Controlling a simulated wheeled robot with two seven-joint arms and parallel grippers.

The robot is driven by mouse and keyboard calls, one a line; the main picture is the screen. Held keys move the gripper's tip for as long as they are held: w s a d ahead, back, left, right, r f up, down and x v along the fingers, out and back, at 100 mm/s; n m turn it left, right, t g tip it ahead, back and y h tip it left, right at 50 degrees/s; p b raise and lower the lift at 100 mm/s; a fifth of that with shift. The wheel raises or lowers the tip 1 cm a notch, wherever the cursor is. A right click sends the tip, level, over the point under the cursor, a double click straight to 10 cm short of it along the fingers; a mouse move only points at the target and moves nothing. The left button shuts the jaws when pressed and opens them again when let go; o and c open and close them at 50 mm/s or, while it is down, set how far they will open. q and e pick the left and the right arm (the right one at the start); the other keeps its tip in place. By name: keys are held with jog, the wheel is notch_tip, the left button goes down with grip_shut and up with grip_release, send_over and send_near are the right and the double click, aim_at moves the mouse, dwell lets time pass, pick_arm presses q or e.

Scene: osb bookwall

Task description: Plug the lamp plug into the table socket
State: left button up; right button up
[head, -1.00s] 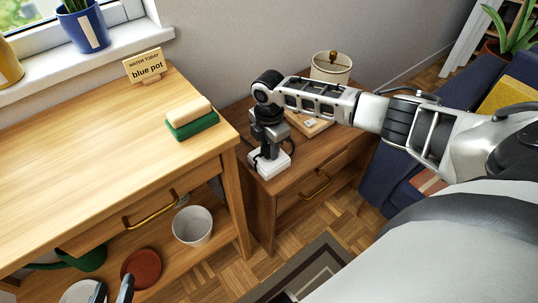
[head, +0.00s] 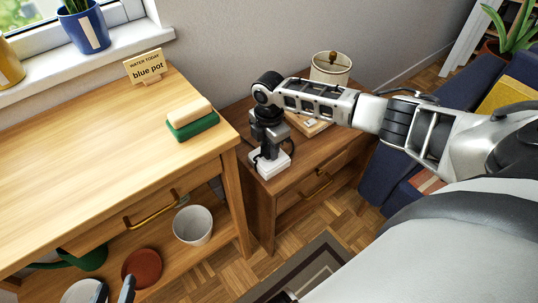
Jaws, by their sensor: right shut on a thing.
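The table socket (head: 272,166) is a white block near the front left corner of the brown side table. My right gripper (head: 268,152) points down right over it and is shut on the lamp plug, which is mostly hidden by the fingers. A dark cord (head: 256,158) shows beside the gripper. I cannot tell whether the plug is in the socket or just above it. The cream lamp (head: 331,69) stands at the back of the side table. My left gripper (head: 114,290) is at the bottom edge, its two fingertips apart and nothing seen between them.
The side table (head: 310,160) has a drawer with a brass handle. A wooden bench (head: 90,140) on the left bears a green and cream block (head: 191,121) and a "blue pot" sign (head: 145,67). A white pot (head: 193,225) stands on its lower shelf. A blue sofa (head: 385,175) is at right.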

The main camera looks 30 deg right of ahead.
jog(key=shift+f, duration=0.25)
dwell(0.4)
jog(key=o, duration=1.1)
jog(key=shift+c, duration=0.2)
